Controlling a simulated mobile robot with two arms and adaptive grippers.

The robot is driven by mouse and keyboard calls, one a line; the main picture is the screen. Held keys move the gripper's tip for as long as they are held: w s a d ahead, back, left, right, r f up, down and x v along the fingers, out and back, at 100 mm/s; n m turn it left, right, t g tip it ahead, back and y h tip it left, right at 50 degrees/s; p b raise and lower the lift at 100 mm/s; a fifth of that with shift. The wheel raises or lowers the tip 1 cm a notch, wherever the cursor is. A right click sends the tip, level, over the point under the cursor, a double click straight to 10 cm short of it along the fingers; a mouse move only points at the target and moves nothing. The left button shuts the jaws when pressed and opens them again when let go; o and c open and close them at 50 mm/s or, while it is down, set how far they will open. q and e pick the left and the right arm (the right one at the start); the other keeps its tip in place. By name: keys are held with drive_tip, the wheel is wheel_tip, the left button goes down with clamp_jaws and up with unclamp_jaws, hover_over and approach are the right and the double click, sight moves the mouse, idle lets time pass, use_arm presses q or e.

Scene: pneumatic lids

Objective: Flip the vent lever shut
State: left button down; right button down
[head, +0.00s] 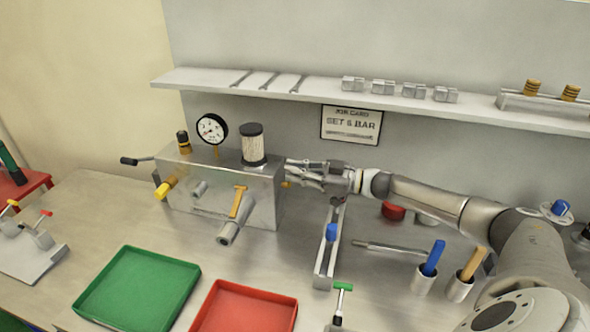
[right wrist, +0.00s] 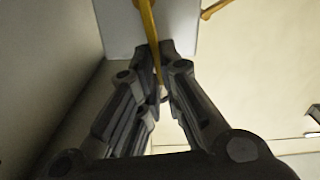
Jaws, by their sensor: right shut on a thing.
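A grey metal valve block (head: 220,190) stands on the bench against the back wall. It carries a gauge (head: 212,129), a yellow lever on its front face (head: 239,202) and a yellow handle at its left (head: 165,189). My right gripper (head: 291,172) is at the block's right side. In the right wrist view its fingers (right wrist: 165,62) are shut on a thin yellow lever (right wrist: 148,22) beside a pale block face. Only a bit of yellow shows there in the head view. Whether this is the vent lever is not marked. My left gripper is out of view.
A black-capped filter (head: 253,145) stands on the block. A green tray (head: 137,289) and a red tray (head: 245,308) lie in front. A narrow rail with a blue piece (head: 332,232) is close to my right gripper. A shelf (head: 330,97) runs above.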

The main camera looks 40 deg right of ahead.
drive_tip(key=c, duration=1.6)
unclamp_jaws()
drive_tip(key=shift+d, duration=0.1)
drive_tip(key=v, duration=1.2)
